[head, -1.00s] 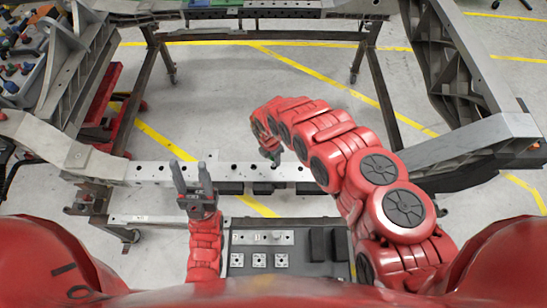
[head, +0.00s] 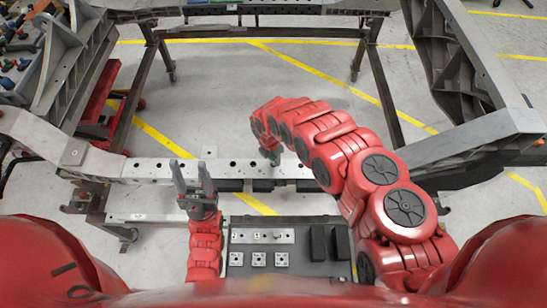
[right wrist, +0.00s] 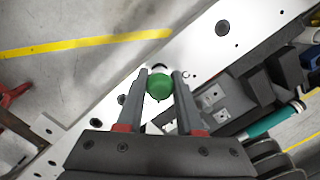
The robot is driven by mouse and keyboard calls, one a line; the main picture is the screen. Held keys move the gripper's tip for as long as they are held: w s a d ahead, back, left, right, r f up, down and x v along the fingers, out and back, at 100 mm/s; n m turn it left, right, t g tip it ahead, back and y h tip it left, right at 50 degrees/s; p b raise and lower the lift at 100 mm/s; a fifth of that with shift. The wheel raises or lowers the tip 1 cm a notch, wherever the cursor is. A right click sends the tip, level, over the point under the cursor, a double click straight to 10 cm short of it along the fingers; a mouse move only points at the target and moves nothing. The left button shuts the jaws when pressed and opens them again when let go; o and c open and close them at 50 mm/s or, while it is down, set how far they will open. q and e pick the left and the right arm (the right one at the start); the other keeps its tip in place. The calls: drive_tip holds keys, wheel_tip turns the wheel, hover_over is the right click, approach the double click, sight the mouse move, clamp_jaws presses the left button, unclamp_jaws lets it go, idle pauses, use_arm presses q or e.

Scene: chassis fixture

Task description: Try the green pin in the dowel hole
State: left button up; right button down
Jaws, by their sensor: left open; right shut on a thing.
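The green pin (right wrist: 159,87) is between the fingers of my right gripper (right wrist: 164,80) in the right wrist view, its round green end facing the camera. My right gripper is shut on it, over the pale beam (right wrist: 205,45). A dark hole (right wrist: 160,66) in the beam shows just beyond the pin, partly hidden by it. I cannot tell whether the pin's tip is in a hole. In the head view the right gripper (head: 270,156) is above the beam (head: 150,168), mostly hidden by its arm. My left gripper (head: 190,166) is open and empty, left of the right one.
A dark tray (head: 300,268) with a metal strip (head: 250,236), several small square plates and two black blocks (head: 318,242) stands in front. Grey brackets (head: 465,75) flank the frame. A teal-handled thing (right wrist: 270,122) lies near the beam.

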idle(0.5)
drive_tip(key=shift+c, duration=2.3)
unclamp_jaws()
wheel_tip(320, 180, up, 9)
drive_tip(key=p, duration=0.6)
